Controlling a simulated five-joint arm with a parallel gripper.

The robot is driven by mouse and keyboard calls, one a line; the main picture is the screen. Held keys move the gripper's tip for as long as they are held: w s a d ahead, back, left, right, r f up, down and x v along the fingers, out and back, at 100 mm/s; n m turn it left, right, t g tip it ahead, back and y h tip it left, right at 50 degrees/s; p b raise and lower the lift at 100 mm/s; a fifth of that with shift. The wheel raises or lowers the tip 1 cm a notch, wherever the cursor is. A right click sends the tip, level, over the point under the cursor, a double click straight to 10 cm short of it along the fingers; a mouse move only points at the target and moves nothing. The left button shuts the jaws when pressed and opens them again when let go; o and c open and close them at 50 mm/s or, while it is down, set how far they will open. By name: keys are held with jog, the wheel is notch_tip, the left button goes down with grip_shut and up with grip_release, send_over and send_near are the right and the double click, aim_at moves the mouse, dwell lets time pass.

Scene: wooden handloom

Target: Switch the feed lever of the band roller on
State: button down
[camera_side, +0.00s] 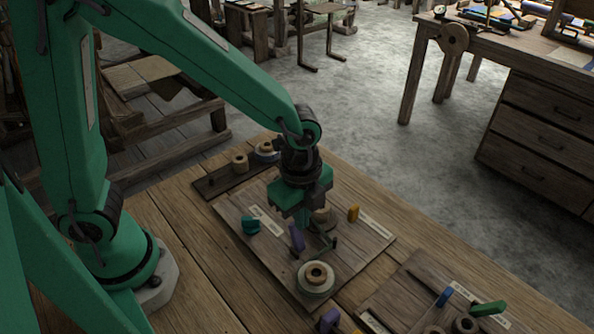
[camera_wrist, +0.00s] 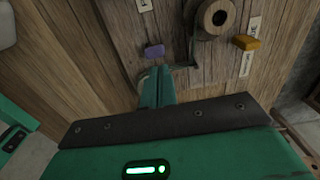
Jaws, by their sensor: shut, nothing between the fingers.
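A wooden board (camera_side: 262,243) on the bench carries rolls and small coloured levers, including a purple one (camera_side: 297,238), a teal one (camera_side: 250,225) and a yellow one (camera_side: 353,212). Pale label strips lie beside some levers; their text is too small to read, so I cannot tell which is the feed lever. A pale roll (camera_side: 316,280) sits at the board's near corner. My gripper (camera_side: 303,216) is over the board's middle, close to the purple lever. In the wrist view my fingers (camera_wrist: 156,86) are together and empty, just below the purple lever (camera_wrist: 153,50); contact is unclear.
In the wrist view a roll (camera_wrist: 213,18), a dark bent rod (camera_wrist: 191,55) and the yellow lever (camera_wrist: 246,42) are right of my fingers. A second board (camera_side: 400,293) with a blue lever (camera_side: 444,297) and a green lever (camera_side: 488,308) lies to the right.

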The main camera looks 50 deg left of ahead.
jog(key=a+r, duration=0.5)
jog(key=r, duration=0.3)
jog(key=shift+a, duration=0.4)
jog(key=shift+r, duration=0.1)
jog(key=s+a+r+n+t, duration=0.2)
jog(key=s+a+r+n, duration=0.1)
jog(key=n, duration=0.6)
jog(key=s+a+r+n+t, duration=0.3)
jog(key=s+a+r+n, duration=0.1)
jog(key=a+n, duration=0.3)
jog(key=shift+s+a+r+n, duration=0.15)
jog(key=shift+s+n, duration=0.25)
jog(key=shift+n, duration=0.6)
